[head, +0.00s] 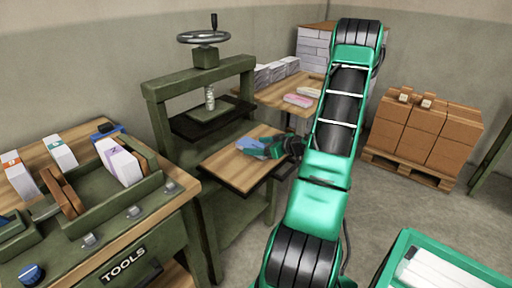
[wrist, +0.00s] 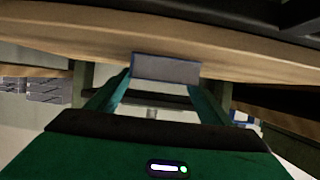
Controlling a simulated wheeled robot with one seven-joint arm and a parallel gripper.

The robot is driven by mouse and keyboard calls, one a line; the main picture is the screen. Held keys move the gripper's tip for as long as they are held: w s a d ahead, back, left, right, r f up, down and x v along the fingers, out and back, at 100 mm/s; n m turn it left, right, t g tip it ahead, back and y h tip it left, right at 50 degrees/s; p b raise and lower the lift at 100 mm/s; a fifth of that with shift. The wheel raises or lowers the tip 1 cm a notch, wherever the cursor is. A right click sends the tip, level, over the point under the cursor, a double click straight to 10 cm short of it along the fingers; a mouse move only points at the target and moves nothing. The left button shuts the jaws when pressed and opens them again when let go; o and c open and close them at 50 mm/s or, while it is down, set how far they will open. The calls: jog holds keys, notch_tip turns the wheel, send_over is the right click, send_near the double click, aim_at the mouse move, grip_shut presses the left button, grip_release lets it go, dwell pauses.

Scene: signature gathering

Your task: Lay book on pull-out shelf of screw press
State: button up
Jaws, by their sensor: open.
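The screw press (head: 160,92) is a dark green frame with a handwheel on top. Its pull-out shelf (head: 232,172), a wooden board with a dark front edge, sticks out to the right below the press bed. A blue-grey book (head: 249,143) lies on the shelf toward its far side. My gripper (head: 262,147) is low over the shelf at the book's right end. In the wrist view the book (wrist: 166,69) shows end-on between the tips of my two open fingers, against the wooden board. Whether a finger still touches it I cannot tell.
A wooden workbench (head: 110,262) with a green divided tray of white blocks stands at the left. A table (head: 275,95) with paper stacks and pink bundles is behind the shelf. Boxes (head: 425,130) on a pallet stand at the right. A green crate (head: 400,245) is at front right.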

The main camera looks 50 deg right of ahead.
jog(key=v, duration=1.2)
jog(key=a+g, duration=0.1)
jog(key=a, duration=0.2)
jog(key=w+a+g+y, duration=0.1)
jog(key=a, duration=0.1)
jog(key=w+a+n+g+y, duration=0.1)
jog(key=a, duration=0.2)
jog(key=shift+a+g, duration=0.3)
jog(key=shift+a, duration=0.05)
jog(key=a+g, duration=0.1)
jog(key=a, duration=0.1)
jog(key=s+a+g, duration=0.1)
jog(key=a, duration=0.2)
jog(key=s+a+g, duration=0.1)
jog(key=a+g, duration=0.1)
jog(key=shift+s+a+r+y, duration=0.1)
jog(key=shift+a+r+y, duration=0.15)
jog(key=shift+r+y, duration=0.1)
jog(key=s+a+r+m+g+h, duration=0.1)
jog(key=s+a+r+m+g, duration=0.2)
jog(key=s, duration=0.5)
jog(key=s+a+r+m+g+h, duration=0.2)
jog(key=s+a+r+m, duration=0.3)
jog(key=s, duration=0.3)
jog(key=shift+s+a+r+g, duration=0.2)
jog(key=shift+a+r+g, duration=0.25)
jog(key=shift+a, duration=0.25)
jog(key=shift+h, duration=0.25)
